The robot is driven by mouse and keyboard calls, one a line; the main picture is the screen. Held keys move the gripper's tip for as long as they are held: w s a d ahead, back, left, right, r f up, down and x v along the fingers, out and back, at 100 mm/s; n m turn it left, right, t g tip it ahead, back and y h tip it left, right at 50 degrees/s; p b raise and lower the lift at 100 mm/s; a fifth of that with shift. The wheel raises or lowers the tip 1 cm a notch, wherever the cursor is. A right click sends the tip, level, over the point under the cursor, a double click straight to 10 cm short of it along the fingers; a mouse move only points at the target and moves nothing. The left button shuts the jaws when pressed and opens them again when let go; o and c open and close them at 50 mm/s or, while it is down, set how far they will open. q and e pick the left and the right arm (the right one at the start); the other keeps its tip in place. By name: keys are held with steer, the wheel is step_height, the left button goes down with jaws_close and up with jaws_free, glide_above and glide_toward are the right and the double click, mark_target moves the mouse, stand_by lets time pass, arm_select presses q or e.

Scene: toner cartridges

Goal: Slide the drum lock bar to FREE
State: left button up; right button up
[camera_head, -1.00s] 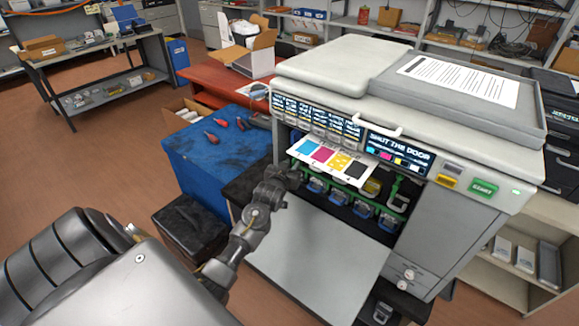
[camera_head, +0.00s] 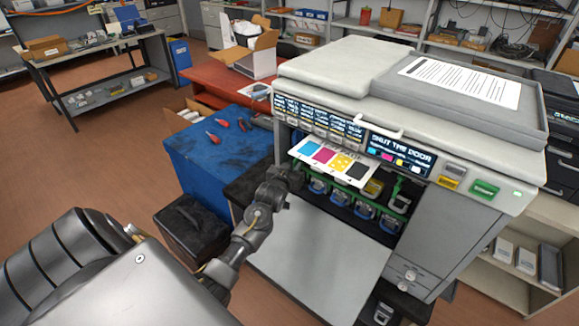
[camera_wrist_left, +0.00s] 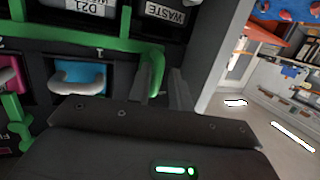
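The green drum lock bar (camera_head: 345,181) runs across the open front of the printer (camera_head: 450,235), above a row of blue-handled cartridges (camera_head: 340,199). In the left wrist view the bar (camera_wrist_left: 95,45) ends at the right in a down-turned green handle (camera_wrist_left: 155,72). My left gripper (camera_wrist_left: 162,88) is at this handle, with a dark finger on either side. A gap shows beside the right finger; contact is unclear. In the head view my left gripper (camera_head: 291,182) is at the left end of the opening, its fingertips hard to make out. My right gripper is not seen.
The printer's lowered door (camera_head: 315,248) lies below the opening. A card with colour patches (camera_head: 332,161) sits above the bar. A blue cloth-covered table (camera_head: 205,150) with red-handled tools stands to the left. A cyan cartridge (camera_wrist_left: 85,72) is near my left gripper.

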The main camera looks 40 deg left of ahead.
arm_select(q)
steer(key=shift+w+d+r, duration=0.25)
steer(key=shift+d+r, duration=0.1)
steer(key=shift+d, duration=0.05)
steer(key=shift+o, duration=0.3)
steer(key=shift+s+d+f+p, duration=0.1)
steer(key=shift+s+p, duration=0.1)
steer(key=shift+p, duration=0.45)
steer(key=o, duration=0.4)
steer(key=shift+s+d, duration=0.1)
steer(key=shift+d, duration=0.1)
steer(key=shift+a+p+v, duration=0.15)
steer(key=shift+p+v, duration=0.95)
steer(key=shift+v, duration=0.3)
steer(key=shift+a+p+v, duration=0.15)
steer(key=shift+p+v, duration=0.9)
steer(key=shift+v, duration=0.35)
steer(key=shift+s+f, duration=0.2)
steer(key=shift+f, duration=0.05)
